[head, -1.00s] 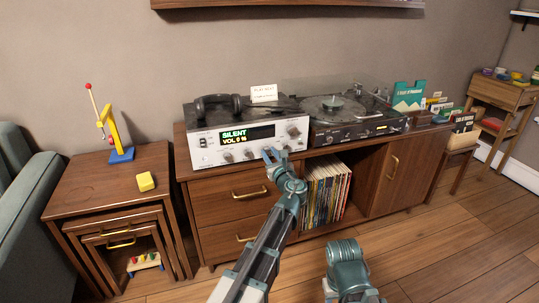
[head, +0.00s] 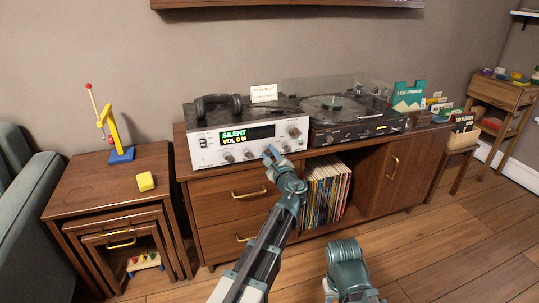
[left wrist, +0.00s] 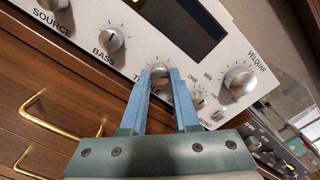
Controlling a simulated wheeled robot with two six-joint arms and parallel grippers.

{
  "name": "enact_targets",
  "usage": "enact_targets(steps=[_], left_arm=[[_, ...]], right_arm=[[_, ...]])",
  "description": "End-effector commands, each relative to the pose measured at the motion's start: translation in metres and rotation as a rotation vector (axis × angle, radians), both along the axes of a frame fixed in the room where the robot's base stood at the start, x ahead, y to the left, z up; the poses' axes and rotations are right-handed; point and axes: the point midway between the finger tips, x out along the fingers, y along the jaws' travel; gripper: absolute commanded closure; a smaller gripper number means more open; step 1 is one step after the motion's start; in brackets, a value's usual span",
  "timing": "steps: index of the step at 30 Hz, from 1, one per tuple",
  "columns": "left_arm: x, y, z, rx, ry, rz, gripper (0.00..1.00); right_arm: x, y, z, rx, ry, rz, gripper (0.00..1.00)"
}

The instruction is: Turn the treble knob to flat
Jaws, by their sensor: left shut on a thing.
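The silver amplifier (head: 210,158) stands on the wooden cabinet, its lit display (head: 247,134) reading SILENT and VOL 0 %. In the left wrist view, the treble knob (left wrist: 159,71) sits between the blue fingertips of my left gripper (left wrist: 160,76). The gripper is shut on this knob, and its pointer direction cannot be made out. The label under it is partly covered by a finger. In the head view my left gripper (head: 271,152) reaches the lower right of the amplifier's front and hides the knob. My right gripper is not in view.
The bass knob (left wrist: 111,39) is left of the treble knob, and a large volume knob (left wrist: 239,79) is to its right. A turntable (head: 345,112) stands right of the amplifier. Headphones (head: 218,103) and a small sign (head: 264,93) are on top. Records (head: 327,187) fill the shelf below.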

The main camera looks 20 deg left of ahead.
Motion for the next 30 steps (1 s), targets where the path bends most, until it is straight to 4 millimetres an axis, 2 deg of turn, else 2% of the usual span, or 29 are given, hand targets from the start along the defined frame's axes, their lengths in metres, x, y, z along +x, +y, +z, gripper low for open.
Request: enact_targets(steps=[18, 30], left_arm=[[-0.0009, 0.0, -0.0003, -0.46, -0.31, 0.001, 1.0], [-0.0011, 0.0, -0.0005, -0.632, -0.425, 0.001, 1.0]], right_arm=[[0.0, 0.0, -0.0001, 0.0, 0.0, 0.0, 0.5], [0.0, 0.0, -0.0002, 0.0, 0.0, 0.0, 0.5]])
